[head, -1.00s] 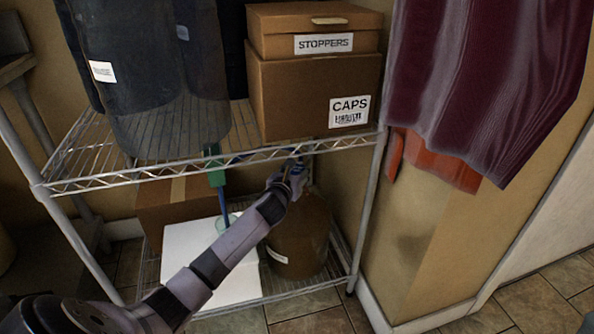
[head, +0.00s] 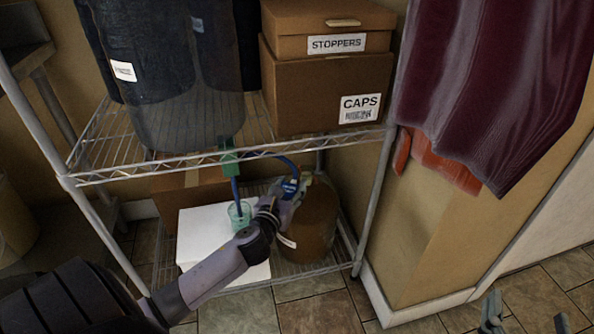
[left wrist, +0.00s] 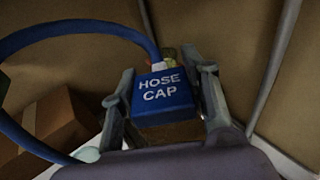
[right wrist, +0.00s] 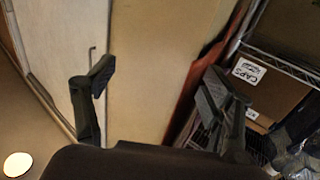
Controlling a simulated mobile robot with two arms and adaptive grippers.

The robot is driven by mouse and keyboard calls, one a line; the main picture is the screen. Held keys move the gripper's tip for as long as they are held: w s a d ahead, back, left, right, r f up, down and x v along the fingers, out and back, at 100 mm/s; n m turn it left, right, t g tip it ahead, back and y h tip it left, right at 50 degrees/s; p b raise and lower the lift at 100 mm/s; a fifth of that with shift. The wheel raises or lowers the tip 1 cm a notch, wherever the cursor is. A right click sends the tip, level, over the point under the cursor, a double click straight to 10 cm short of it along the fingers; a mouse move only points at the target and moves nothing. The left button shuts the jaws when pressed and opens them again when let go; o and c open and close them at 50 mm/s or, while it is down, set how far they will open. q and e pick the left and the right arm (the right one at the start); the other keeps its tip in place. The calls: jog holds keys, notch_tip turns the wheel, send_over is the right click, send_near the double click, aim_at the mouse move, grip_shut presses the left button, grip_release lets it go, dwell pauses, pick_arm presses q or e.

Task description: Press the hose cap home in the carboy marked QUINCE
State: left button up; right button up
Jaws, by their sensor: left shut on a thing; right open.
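The hose cap (head: 290,186) is a blue block lettered HOSE CAP, with a blue hose rising from it. My left gripper (head: 283,198) is shut on it at the top of a brown carboy (head: 318,215) on the lower wire shelf. In the left wrist view the fingers hold the hose cap (left wrist: 163,97) from both sides. The carboy's neck is hidden, so I cannot tell whether the cap is in it. The carboy's label (head: 286,242) is too small to read. My right gripper (head: 526,316) is open and empty, far right of the shelf.
A green clip (head: 229,156) on the upper shelf edge (head: 180,165) holds the hose above my left arm. A teal cup (head: 240,212) stands on a white box (head: 200,225) left of the carboy. The STOPPERS box (head: 325,45) sits on the CAPS box (head: 325,90) above.

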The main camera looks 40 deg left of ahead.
aim_at(294, 181)
pick_arm(q)
jog(key=v, duration=0.2)
jog(key=shift+s+d+f, duration=0.1)
jog(key=shift+s, duration=0.3)
jog(key=shift+p+x, duration=0.35)
jog(key=shift+x, duration=1.75)
jog(key=shift+w, duration=0.6)
pick_arm(e)
jog(key=shift+s+d+f+g+h, duration=0.15)
jog(key=shift+f+g, duration=0.3)
jog(key=shift+f, duration=0.3)
jog(key=shift+s+d+f+g+h, duration=0.15)
jog(key=shift+f+g, duration=0.35)
jog(key=shift+f, duration=0.3)
jog(key=shift+s+d+f+g, duration=0.15)
jog(key=shift+f+g, duration=0.3)
jog(key=shift+f, duration=0.3)
